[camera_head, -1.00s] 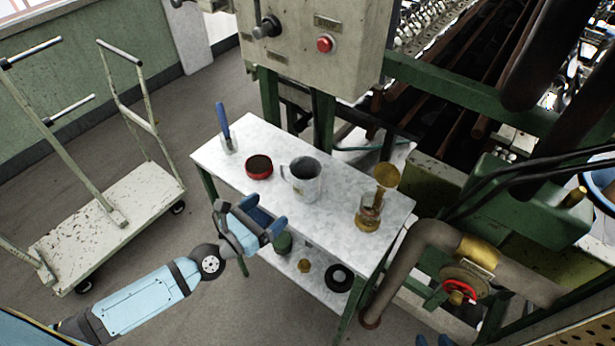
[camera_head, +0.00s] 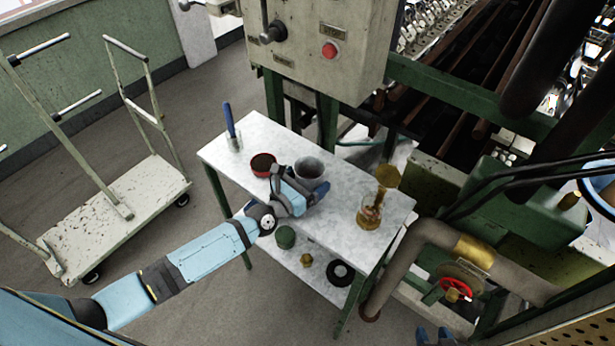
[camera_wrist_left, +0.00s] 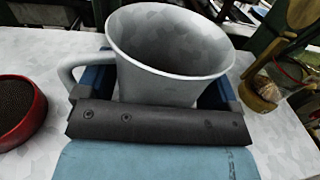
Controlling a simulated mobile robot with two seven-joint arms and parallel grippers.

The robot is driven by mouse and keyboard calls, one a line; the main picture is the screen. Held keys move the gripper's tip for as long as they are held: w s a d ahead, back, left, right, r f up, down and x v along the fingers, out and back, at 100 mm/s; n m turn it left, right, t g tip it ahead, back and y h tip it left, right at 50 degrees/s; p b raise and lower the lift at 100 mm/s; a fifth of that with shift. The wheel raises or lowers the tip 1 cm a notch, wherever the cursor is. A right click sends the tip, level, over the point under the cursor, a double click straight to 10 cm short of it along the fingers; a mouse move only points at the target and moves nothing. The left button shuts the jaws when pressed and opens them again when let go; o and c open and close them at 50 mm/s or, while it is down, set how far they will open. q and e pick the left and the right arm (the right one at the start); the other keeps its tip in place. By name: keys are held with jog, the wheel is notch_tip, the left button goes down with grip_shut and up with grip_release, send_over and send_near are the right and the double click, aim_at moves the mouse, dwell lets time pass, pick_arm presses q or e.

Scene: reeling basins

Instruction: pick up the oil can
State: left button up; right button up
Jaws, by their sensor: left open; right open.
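A grey-white metal mug-like can (camera_head: 309,167) with a side handle stands upright on the table; its open rim shows in the left wrist view (camera_wrist_left: 170,85). My left gripper (camera_head: 298,180) is open at its near side, with blue fingers on either side of its body in the left wrist view. Contact cannot be told. A green can (camera_head: 285,237) sits on the lower shelf; I cannot tell which vessel is the oil can. My right gripper (camera_head: 434,337) barely shows at the bottom edge, open and away from the table.
On the white table (camera_head: 225,152) are a red round tin (camera_head: 262,165) left of the mug, a glass with a blue-handled tool (camera_head: 230,125), and a glass jar with a brass piece (camera_head: 370,212). A control box (camera_head: 325,75) overhangs behind. A pipe (camera_head: 410,250) stands right.

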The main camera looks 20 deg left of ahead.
pick_arm(q)
jog(key=shift+w+d, duration=0.1)
jog(key=shift+w, duration=0.15)
jog(key=c, duration=0.9)
jog(key=shift+o, duration=0.2)
jog(key=shift+r, duration=0.25)
